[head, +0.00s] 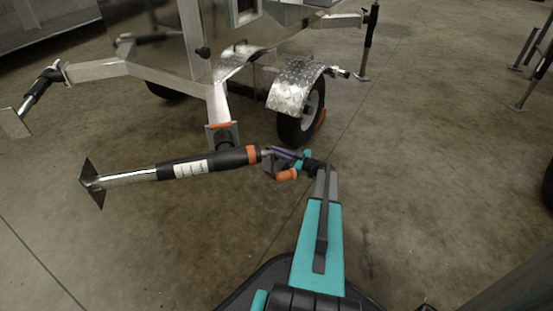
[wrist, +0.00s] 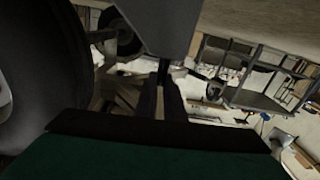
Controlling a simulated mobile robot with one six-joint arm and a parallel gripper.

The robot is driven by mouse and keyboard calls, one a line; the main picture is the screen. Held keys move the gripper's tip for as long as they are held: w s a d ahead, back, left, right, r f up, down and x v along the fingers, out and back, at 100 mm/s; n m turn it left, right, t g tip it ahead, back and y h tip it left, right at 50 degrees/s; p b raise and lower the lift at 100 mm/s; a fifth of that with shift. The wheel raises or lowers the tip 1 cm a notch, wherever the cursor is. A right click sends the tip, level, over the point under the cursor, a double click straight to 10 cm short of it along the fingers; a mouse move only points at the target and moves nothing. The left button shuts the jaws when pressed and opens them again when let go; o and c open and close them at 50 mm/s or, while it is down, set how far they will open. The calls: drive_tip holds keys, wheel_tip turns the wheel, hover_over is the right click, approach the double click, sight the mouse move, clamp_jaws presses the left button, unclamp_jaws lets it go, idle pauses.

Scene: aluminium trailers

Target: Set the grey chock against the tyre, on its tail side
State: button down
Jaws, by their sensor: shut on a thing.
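The tyre (head: 297,127) is black and stands under a silver tread-plate mudguard in the head view. A large dark round shape, probably the tyre (wrist: 45,70), fills the left of the wrist view. My gripper (head: 273,163) is in front of the tyre, below it in the head picture. It is shut on the grey chock (wrist: 158,25), which shows as a grey block at the top of the wrist view. In the head view the chock is small and hard to separate from the gripper. I cannot tell whether it touches the tyre.
An orange-red object (head: 321,118) sits at the tyre's right side. A jack leg (head: 190,165) with black and orange sleeves lies across the left, close to my gripper. The trailer frame (head: 215,98) stands behind.

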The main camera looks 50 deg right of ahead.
drive_tip(key=shift+f+b, duration=1.1)
drive_tip(key=shift+f, duration=0.6)
drive_tip(key=c, duration=1.8)
unclamp_jaws()
drive_tip(key=shift+w, duration=0.1)
drive_tip(key=shift+c, duration=0.2)
drive_tip(key=p+v, duration=0.5)
drive_tip(key=v, duration=0.7)
